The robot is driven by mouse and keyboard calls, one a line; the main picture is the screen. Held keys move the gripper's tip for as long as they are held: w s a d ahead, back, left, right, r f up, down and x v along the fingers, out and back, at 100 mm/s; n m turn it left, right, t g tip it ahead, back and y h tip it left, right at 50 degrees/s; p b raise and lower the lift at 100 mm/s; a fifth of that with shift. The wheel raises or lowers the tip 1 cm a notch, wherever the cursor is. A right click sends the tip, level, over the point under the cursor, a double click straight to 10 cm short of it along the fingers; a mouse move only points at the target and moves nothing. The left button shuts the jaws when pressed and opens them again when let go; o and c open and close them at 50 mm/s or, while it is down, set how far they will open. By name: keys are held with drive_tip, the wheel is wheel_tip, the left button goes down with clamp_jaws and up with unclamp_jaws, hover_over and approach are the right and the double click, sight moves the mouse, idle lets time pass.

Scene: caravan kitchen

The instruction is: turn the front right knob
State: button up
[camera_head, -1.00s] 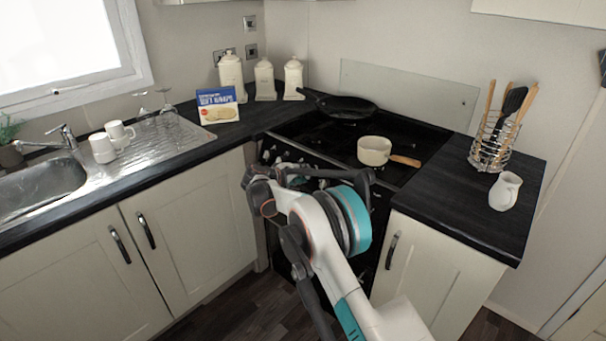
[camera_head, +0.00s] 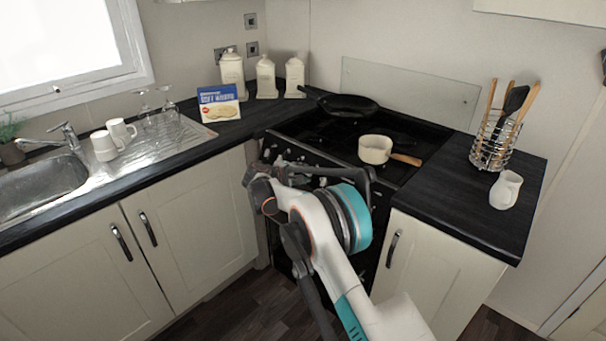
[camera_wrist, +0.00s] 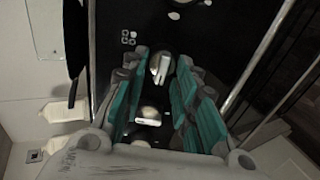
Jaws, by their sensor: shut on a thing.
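The cooker (camera_head: 390,140) stands in the corner, with control knobs along its front edge, partly hidden by my arm in the head view. In the wrist view, my gripper (camera_wrist: 163,62) has its teal-padded fingers on both sides of a pale metallic knob (camera_wrist: 160,68) and is shut on it. A second shiny knob (camera_wrist: 148,117) shows lower between the fingers, nearer the palm. My fingertips are hidden in the head view, so I cannot tell there which knob is held.
A cream saucepan (camera_head: 374,149) with a wooden handle and a dark frying pan (camera_head: 345,106) sit on the hob. A utensil rack (camera_head: 493,148) and white jug (camera_head: 506,190) stand on the right counter. Canisters (camera_head: 265,78) and a blue box (camera_head: 218,103) stand at the left back.

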drive_tip(key=o, duration=0.9)
drive_tip(key=shift+a, duration=0.1)
drive_tip(key=v, duration=1.2)
